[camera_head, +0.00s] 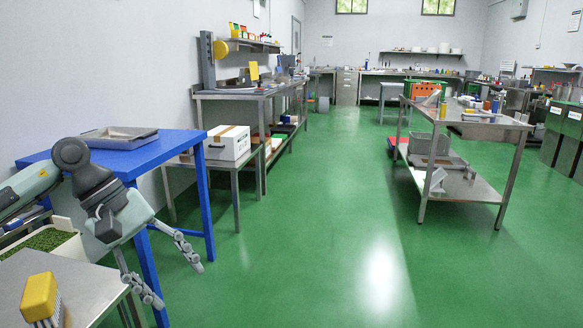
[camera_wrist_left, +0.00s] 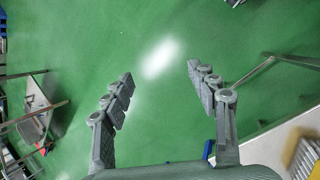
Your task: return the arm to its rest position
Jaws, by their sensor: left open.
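My left gripper (camera_head: 174,276) comes in from the left in the head view and hangs over the green floor, just right of a blue table leg. Its two fingers are spread apart and nothing is between them. In the left wrist view the open fingers of the left gripper (camera_wrist_left: 158,85) frame bare green floor. My right gripper is not in view.
A blue table (camera_head: 170,147) with a metal tray (camera_head: 118,138) stands beside my left arm. A steel table (camera_head: 85,290) with a yellow-topped brush (camera_head: 40,298) is at lower left. A steel trolley (camera_head: 470,120) stands at right. The central floor is clear.

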